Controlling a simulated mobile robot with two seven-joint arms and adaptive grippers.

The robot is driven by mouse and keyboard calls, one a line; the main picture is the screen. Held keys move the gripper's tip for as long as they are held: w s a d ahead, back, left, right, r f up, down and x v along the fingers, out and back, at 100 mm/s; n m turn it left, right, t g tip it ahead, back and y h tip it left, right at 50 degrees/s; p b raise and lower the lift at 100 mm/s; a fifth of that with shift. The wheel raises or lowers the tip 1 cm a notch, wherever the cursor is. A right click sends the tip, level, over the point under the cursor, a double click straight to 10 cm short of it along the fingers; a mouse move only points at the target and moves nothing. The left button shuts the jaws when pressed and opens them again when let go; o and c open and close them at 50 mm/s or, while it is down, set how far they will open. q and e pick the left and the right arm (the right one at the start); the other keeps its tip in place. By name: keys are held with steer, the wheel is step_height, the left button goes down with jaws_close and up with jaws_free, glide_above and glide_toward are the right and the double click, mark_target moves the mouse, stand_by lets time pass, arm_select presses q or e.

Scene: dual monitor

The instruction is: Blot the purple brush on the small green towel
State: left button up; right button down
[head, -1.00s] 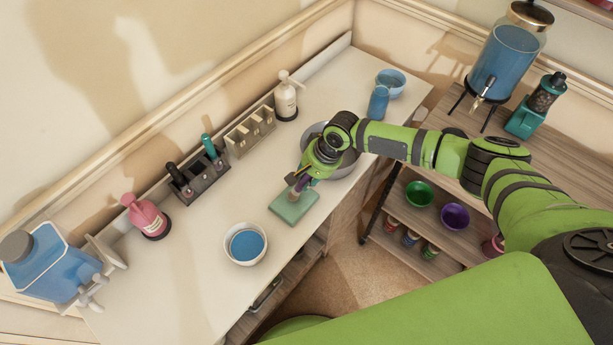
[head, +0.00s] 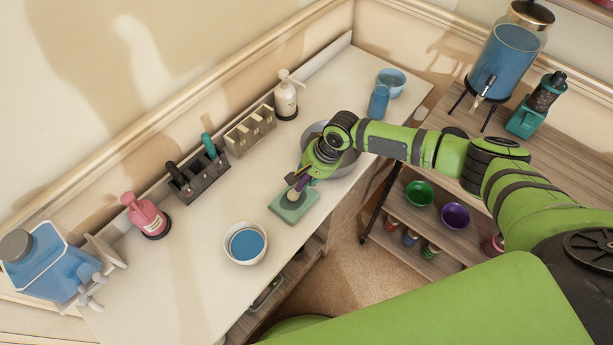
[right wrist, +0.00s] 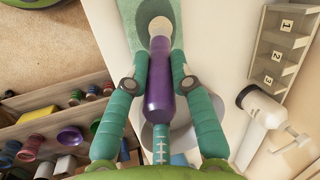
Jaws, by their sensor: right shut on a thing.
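My right gripper (head: 304,180) is shut on the purple brush, whose purple handle (right wrist: 159,88) lies between the two fingers in the right wrist view. The brush's pale, round bristle end (right wrist: 160,27) points away from the gripper and overlaps the small green towel (right wrist: 142,10). In the head view the towel (head: 285,209) lies flat near the table's front edge, with the bristle end (head: 292,196) over it. The bristles look at or just above the cloth; contact is hard to tell. My left gripper is not in view.
A bowl of blue liquid (head: 246,244) stands left of the towel. A grey bowl (head: 347,165) is partly hidden behind my right gripper. A dark holder with brushes (head: 200,178), a numbered rack (head: 250,131) and a white pump bottle (head: 286,98) line the wall.

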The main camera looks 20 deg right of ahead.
steer(key=shift+r, duration=0.15)
step_height(320, 180, up, 2)
steer(key=p, duration=0.2)
steer(key=shift+r+p, duration=0.15)
steer(key=shift+p, duration=0.25)
step_height(320, 180, up, 2)
steer(key=shift+r+p, duration=0.25)
steer(key=shift+p, duration=0.75)
steer(key=shift+r, duration=0.95)
steer(key=shift+b, duration=0.3)
